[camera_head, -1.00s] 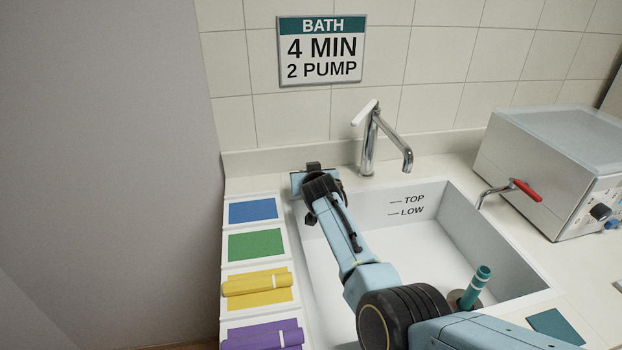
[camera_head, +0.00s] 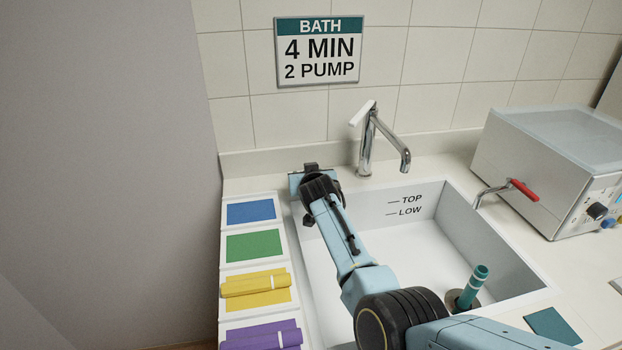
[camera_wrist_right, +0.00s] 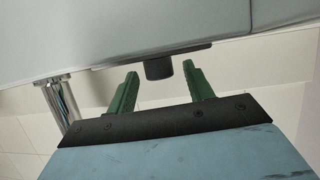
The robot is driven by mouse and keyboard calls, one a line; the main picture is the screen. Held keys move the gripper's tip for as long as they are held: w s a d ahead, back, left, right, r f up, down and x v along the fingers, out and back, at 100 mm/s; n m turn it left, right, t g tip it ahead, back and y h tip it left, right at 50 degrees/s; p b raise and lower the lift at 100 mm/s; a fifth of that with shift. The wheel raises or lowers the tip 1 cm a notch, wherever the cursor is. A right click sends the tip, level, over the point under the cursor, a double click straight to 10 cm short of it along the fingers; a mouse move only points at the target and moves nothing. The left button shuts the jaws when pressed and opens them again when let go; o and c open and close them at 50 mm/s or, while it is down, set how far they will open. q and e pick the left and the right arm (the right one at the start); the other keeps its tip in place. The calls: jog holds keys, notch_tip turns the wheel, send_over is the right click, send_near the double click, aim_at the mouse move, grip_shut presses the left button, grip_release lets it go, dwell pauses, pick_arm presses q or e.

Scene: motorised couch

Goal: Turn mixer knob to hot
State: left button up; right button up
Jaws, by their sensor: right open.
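A short black knob (camera_wrist_right: 158,67) sits on a thin dark plate (camera_wrist_right: 192,49) in the right wrist view, which looks upside down. No hot marking is legible on it. My right gripper (camera_wrist_right: 160,72) is open, with one green finger on each side of the knob; I cannot tell whether either touches it. In the head view, my right arm reaches across the sink to its back left corner, where the gripper (camera_head: 309,180) is mostly hidden by the wrist. A small dark piece just beyond it looks like this knob (camera_head: 311,167). My left gripper is not in view.
A chrome faucet (camera_head: 367,145) stands right of my gripper, behind the white sink (camera_head: 460,225). A box appliance (camera_head: 530,165) with a red-handled tap (camera_head: 524,189) is at right. Coloured cards (camera_head: 250,212) line the left counter. A teal tube (camera_head: 473,286) stands in the sink.

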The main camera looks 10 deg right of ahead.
jog(key=shift+s+r, duration=0.25)
jog(key=shift+s, duration=0.1)
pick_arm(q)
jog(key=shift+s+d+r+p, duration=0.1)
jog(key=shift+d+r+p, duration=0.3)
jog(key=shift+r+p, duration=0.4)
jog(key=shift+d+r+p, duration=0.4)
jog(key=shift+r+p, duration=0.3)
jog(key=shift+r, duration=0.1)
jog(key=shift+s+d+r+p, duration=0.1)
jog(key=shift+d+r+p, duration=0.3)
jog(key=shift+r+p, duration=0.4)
pick_arm(e)
jog(key=v, duration=1.2)
jog(key=shift+s+r, duration=0.1)
jog(key=shift+r, duration=0.05)
